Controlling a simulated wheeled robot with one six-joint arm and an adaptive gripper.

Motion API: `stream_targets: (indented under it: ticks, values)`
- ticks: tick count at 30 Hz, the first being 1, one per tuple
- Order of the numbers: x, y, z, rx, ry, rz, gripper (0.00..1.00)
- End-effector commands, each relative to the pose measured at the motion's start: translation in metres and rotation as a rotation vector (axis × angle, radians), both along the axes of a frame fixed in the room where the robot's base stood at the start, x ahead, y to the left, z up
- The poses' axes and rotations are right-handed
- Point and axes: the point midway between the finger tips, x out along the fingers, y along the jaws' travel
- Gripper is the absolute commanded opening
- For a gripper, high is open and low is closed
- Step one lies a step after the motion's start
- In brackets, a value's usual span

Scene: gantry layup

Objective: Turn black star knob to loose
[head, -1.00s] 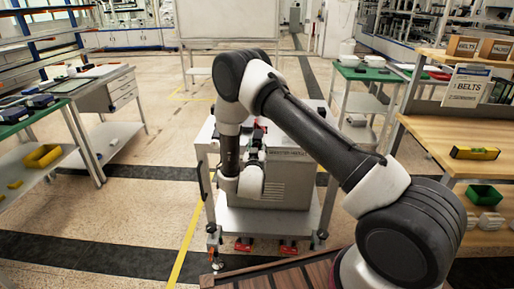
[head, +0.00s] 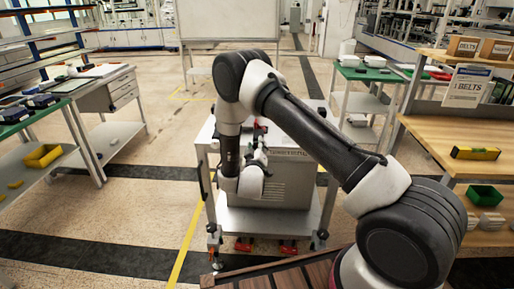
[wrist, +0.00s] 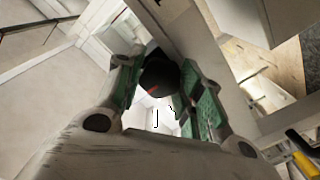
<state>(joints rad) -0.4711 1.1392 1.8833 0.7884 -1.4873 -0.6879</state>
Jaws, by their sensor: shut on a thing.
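The black star knob (wrist: 158,76) shows in the wrist view as a dark round shape with a small red mark. It sits between the green-padded fingers of my gripper (wrist: 160,88), which is shut on it. A small white panel with dark marks shows just below the knob. In the head view, my arm reaches down to the grey cabinet (head: 285,180) on a wheeled cart. My gripper is largely hidden there behind my wrist, and the knob cannot be made out.
The cart (head: 265,222) has red parts near its wheels. A bench with a yellow bin (head: 43,156) stands at left. Floor on the cart's left is clear.

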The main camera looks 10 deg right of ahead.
Motion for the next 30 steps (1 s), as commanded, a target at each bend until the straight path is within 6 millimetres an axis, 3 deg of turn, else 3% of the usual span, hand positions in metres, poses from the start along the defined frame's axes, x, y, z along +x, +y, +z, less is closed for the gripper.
stream_targets:
  ticks: [9, 10, 13, 23, 26, 30]
  values:
    - [-0.002, 0.000, -0.003, -0.003, 0.008, 0.000, 0.13]
    - [-0.002, 0.000, -0.003, -0.003, 0.008, 0.000, 0.41]
    - [-0.002, 0.000, -0.002, -0.002, 0.007, 0.000, 0.59]
    - [-0.002, 0.000, -0.001, -0.001, 0.003, 0.000, 0.59]
    - [-0.009, 0.003, -0.001, -0.002, 0.004, 0.001, 0.59]
    - [-0.033, 0.012, -0.002, -0.002, 0.006, 0.003, 0.59]
